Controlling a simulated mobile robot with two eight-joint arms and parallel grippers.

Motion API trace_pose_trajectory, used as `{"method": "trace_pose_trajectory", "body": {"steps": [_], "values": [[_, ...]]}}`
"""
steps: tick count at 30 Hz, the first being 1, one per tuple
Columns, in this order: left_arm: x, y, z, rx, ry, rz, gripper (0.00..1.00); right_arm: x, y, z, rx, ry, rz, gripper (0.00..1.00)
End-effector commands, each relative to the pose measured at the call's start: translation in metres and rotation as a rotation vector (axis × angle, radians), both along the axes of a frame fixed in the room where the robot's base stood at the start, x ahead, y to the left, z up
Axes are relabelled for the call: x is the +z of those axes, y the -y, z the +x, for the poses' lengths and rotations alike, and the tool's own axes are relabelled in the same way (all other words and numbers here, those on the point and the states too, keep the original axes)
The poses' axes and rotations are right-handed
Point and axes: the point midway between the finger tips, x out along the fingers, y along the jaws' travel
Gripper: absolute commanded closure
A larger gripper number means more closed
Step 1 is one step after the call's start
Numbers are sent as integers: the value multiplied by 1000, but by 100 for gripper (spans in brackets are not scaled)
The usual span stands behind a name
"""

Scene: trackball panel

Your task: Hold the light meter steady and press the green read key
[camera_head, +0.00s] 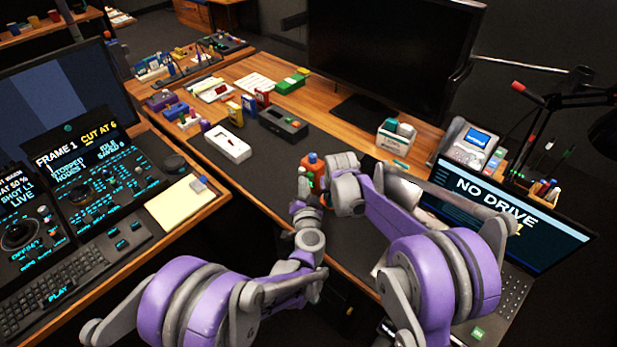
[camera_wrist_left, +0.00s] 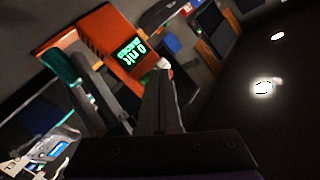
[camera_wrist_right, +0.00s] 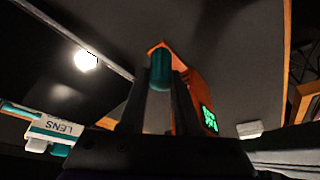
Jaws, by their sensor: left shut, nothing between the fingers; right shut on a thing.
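The light meter is an orange handheld device (camera_head: 312,163) with a lit green readout, held above the dark desk mat. In the left wrist view the meter (camera_wrist_left: 101,32) is tilted and its readout shows "0 nit". My right gripper (camera_wrist_right: 160,95) is shut on the meter, and a teal cylinder shows between its fingers. My left gripper (camera_wrist_left: 163,75) is shut and empty, its tips close to the meter's face near the readout's lower end. I cannot tell whether they touch. The green read key is not clearly visible; the left fingertips may cover it.
A large dark monitor (camera_head: 392,50) stands behind the meter, with a laptop reading "NO DRIVE" (camera_head: 505,205) at right. A white device (camera_head: 228,144) and a black box (camera_head: 283,123) lie on the mat (camera_head: 262,172). A control panel desk is at left.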

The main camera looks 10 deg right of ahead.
Motion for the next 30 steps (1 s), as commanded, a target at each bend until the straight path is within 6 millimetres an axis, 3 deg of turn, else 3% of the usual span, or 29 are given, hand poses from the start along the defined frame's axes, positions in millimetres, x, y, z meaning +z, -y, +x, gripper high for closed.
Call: {"method": "trace_pose_trajectory", "body": {"steps": [30], "values": [[0,7,6,0,0,0,100,0,0,0,1,0,0,100]]}}
